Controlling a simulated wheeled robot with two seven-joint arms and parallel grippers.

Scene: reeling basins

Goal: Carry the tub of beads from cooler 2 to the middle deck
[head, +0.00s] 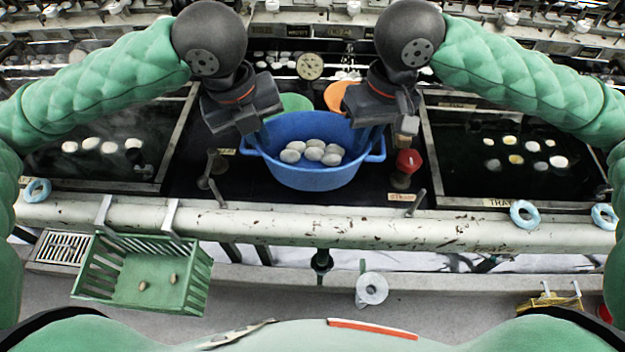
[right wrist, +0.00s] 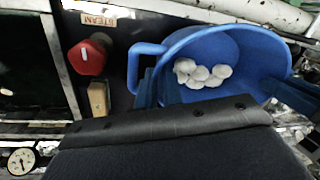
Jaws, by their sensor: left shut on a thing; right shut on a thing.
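The blue tub (head: 318,178) stands upright with several pale rounded pieces, the beads (head: 312,152), in its bottom. It is over the dark middle deck (head: 240,185), between the two basins; I cannot tell whether it touches the deck. My left gripper (head: 256,140) is shut on the tub's left handle. My right gripper (head: 370,138) is shut on its right handle. The tub (right wrist: 215,45) and its near handle also show in the right wrist view, with the fingers partly hidden by my gripper's body. I cannot tell which place is cooler 2.
A red knob (head: 408,161) stands close right of the tub. Metal levers (head: 205,172) stand to its left. Dark basins with pale pieces flank the deck. A pale pipe rail (head: 300,231) runs along the front, with a green basket (head: 145,275) hanging from it. Green and orange discs lie behind the tub.

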